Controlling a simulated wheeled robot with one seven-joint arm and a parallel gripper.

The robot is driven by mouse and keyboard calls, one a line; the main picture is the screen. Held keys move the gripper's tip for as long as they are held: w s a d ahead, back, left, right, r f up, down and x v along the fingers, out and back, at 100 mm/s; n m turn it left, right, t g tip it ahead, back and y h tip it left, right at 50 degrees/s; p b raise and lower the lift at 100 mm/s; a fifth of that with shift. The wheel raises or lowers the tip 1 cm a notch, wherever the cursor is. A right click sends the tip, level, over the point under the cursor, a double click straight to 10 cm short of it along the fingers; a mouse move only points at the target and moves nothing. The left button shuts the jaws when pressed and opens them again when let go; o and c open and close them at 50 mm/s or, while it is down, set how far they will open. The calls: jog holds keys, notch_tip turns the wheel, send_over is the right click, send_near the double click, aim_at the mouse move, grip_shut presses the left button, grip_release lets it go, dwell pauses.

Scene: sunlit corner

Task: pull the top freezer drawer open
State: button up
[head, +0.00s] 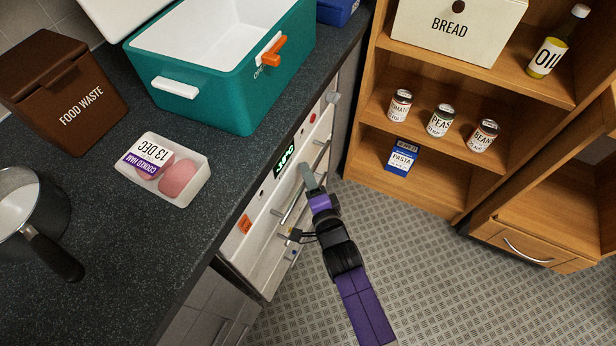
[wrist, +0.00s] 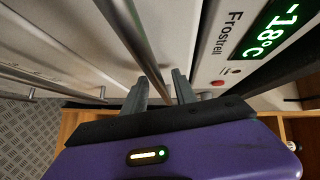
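The freezer (head: 262,240) is a white unit under the dark counter, with a green -18°C display (head: 286,157); the display also shows in the wrist view (wrist: 272,30). The top drawer's metal bar handle (wrist: 150,42) runs just below the display panel. The drawer front looks shut. My gripper (head: 306,168) is at the freezer front, near the display. In the wrist view my gripper (wrist: 160,88) has its two grey fingers apart, with the bar passing between them. I see a gap on each side of the bar. In the head view my gripper hides part of this handle.
Lower drawer handles (wrist: 45,78) lie to the left in the wrist view. A wooden shelf (head: 400,190) with cans and a pasta box stands right of the freezer. The counter (head: 110,235) holds a teal cooler (head: 225,95), ham tray and pot.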

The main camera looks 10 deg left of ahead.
grip_shut()
dwell(1.4)
